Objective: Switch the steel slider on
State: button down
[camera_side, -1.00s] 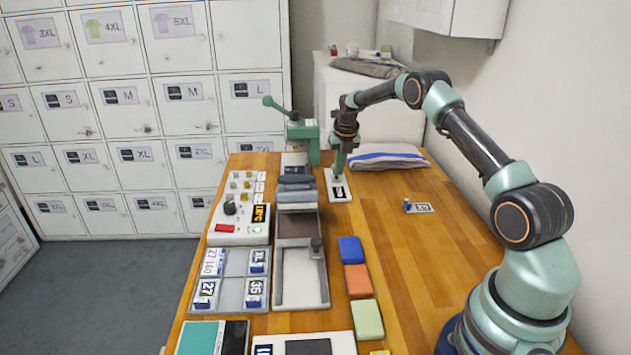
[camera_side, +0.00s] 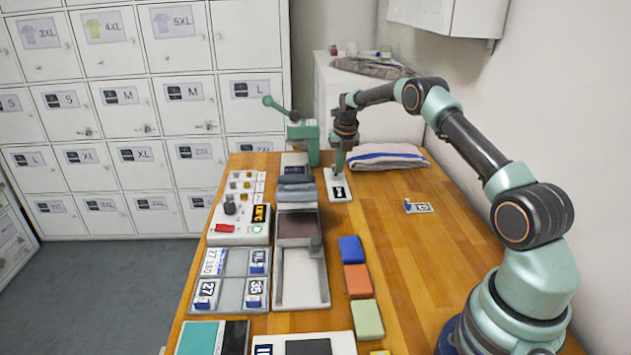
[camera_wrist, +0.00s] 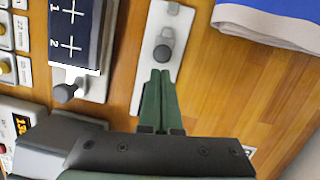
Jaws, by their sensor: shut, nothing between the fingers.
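The steel slider is a pale narrow plate (camera_wrist: 143,80) with a dark round knob (camera_wrist: 162,54) on a short grey stem, in the upper middle of the wrist view. In the side view the plate (camera_side: 332,177) lies on the table below my gripper (camera_side: 338,174), with a black marking on its near part. My gripper (camera_wrist: 161,74) is shut and empty. In the wrist view its green fingertips are just below the knob, very close to it; I cannot tell whether they touch. The arm's end hides the knob in the side view.
A second dark knob (camera_wrist: 65,92) and a dark panel marked 1 and 2 (camera_wrist: 75,35) stand left of the slider. A folded blue-striped cloth (camera_side: 388,157) lies to its right. A green lever press (camera_side: 303,133) stands behind left. The wood between is clear.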

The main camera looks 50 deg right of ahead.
jog(key=shift+s+a+r, duration=0.2)
jog(key=shift+s+a, duration=0.35)
jog(key=shift+s, duration=0.2)
jog(key=shift+s+a+r, duration=0.2)
jog(key=shift+s+a, duration=0.3)
jog(key=shift+s, duration=0.2)
jog(key=v, duration=0.9)
jog(key=shift+a+r, duration=0.2)
jog(key=shift+r, duration=0.1)
jog(key=s+a+r+m+t, duration=0.1)
jog(key=s+a+r+m, duration=0.3)
jog(key=a+r+m, duration=0.3)
jog(key=s+a+r+m+t, duration=0.1)
jog(key=s+a+r+m, duration=0.35)
jog(key=a+m, duration=0.35)
jog(key=s+a+f+m+t+y, duration=0.1)
jog(key=s+a+m, duration=1)
jog(key=s+m, duration=0.2)
jog(key=shift+a+m, duration=0.35)
jog(key=shift+m, duration=0.05)
jog(key=shift+f, duration=0.1)
